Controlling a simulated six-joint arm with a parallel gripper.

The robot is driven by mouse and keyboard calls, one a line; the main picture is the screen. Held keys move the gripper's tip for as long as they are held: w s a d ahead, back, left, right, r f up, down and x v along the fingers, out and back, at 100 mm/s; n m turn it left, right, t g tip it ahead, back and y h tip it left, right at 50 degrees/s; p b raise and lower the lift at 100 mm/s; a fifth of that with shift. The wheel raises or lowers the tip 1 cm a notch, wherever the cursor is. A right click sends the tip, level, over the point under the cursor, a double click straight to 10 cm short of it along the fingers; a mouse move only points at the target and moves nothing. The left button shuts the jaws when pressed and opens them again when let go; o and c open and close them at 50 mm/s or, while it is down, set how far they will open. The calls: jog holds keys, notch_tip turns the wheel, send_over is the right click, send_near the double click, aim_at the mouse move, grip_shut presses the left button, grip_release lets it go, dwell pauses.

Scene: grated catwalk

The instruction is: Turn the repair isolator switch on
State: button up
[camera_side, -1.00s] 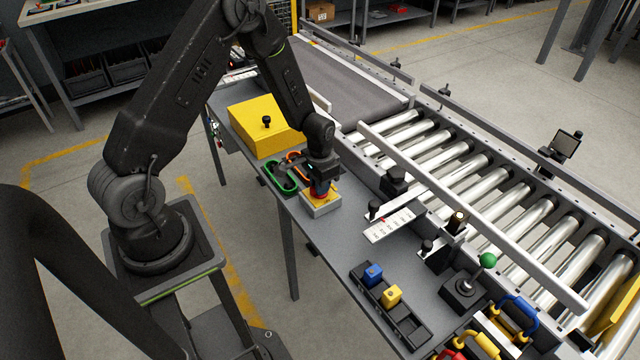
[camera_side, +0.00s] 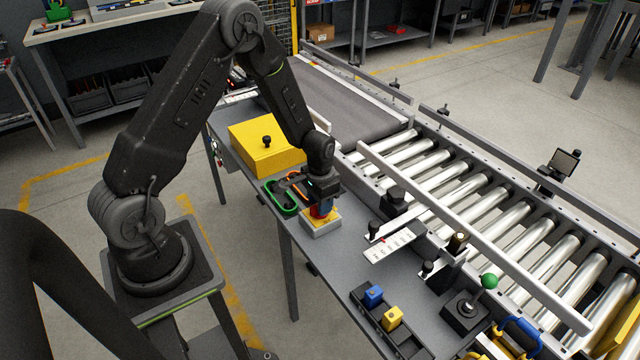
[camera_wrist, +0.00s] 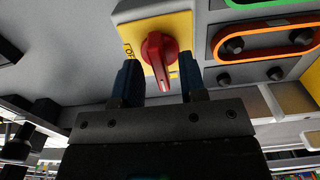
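The isolator switch (camera_side: 322,226) is a grey box with a yellow face on the bench, below my gripper in the side view. Its red knob (camera_wrist: 157,58) stands out from the yellow plate (camera_wrist: 185,30) in the wrist view, its handle pointing roughly up and down the picture, slightly tilted. My gripper (camera_wrist: 162,76) has its two blue fingers on either side of the knob. A gap shows on the right of the knob; contact on the left cannot be told. Lettering shows left of the knob, partly cut by the finger. The gripper also shows in the side view (camera_side: 320,208).
A green-ringed panel (camera_side: 281,198) and an orange-ringed one (camera_wrist: 265,40) sit beside the switch. A yellow box (camera_side: 262,152) stands behind. A white scale strip (camera_side: 390,245), a dark tray with blue and yellow blocks (camera_side: 405,330) and a green-ball joystick (camera_side: 489,281) lie toward the front right.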

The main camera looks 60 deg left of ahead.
notch_tip(320, 180, up, 13)
dwell(0.3)
jog(key=s+d+r+t, duration=0.1)
jog(key=s+d+r, duration=0.2)
jog(key=r, duration=0.3)
jog(key=s+d+r+t, duration=0.2)
jog(key=s+d+r, duration=0.1)
jog(key=r, duration=0.4)
jog(key=s+d+r+t, duration=0.1)
jog(key=s+d+r, duration=0.1)
jog(key=s, duration=0.4)
jog(key=s+d+r+t, duration=0.1)
jog(key=s+d+r, duration=0.2)
jog(key=s, duration=0.3)
jog(key=shift+s+d+r+t, duration=0.2)
jog(key=shift+s+r+t, duration=0.15)
jog(key=shift+r, duration=0.1)
